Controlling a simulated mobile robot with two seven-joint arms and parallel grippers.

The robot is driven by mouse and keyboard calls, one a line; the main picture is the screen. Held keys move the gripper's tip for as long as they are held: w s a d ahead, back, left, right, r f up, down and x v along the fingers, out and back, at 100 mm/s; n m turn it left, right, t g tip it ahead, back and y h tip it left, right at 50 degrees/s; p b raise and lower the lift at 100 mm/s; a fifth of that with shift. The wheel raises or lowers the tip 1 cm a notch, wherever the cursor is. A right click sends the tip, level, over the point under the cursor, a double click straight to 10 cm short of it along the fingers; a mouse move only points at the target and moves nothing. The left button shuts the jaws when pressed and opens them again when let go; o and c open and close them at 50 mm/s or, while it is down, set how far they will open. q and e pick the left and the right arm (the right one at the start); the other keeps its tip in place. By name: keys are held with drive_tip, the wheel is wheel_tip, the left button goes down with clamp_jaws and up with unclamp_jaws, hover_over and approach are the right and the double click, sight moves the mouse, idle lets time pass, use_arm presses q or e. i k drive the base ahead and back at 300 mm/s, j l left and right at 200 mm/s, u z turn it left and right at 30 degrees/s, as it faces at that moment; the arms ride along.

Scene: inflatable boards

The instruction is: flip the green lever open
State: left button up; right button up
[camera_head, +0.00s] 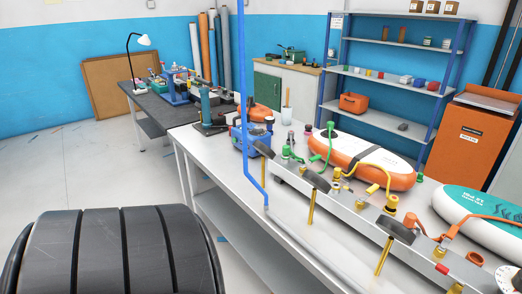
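A grey manifold bar (345,215) runs along the front of the white workbench. Green fittings (287,152) stand near its far left end, with a curved green hose (328,150) rising beside them to an orange and white inflatable board (362,158). The green lever is too small here to tell apart from these fittings or to see its position. Yellow fittings (391,203) and orange fittings (442,246) sit further right along the bar. Neither gripper is in view.
Black paddle-like parts on gold posts (311,206) stand along the bar's front. A teal and white board (485,215) lies at right.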

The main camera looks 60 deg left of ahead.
sight(316, 158)
drive_tip(key=u, duration=1.55)
drive_tip(key=i+j+u, duration=0.15)
drive_tip(key=i, duration=0.25)
drive_tip(key=i+u, duration=0.1)
drive_tip(key=i, duration=0.35)
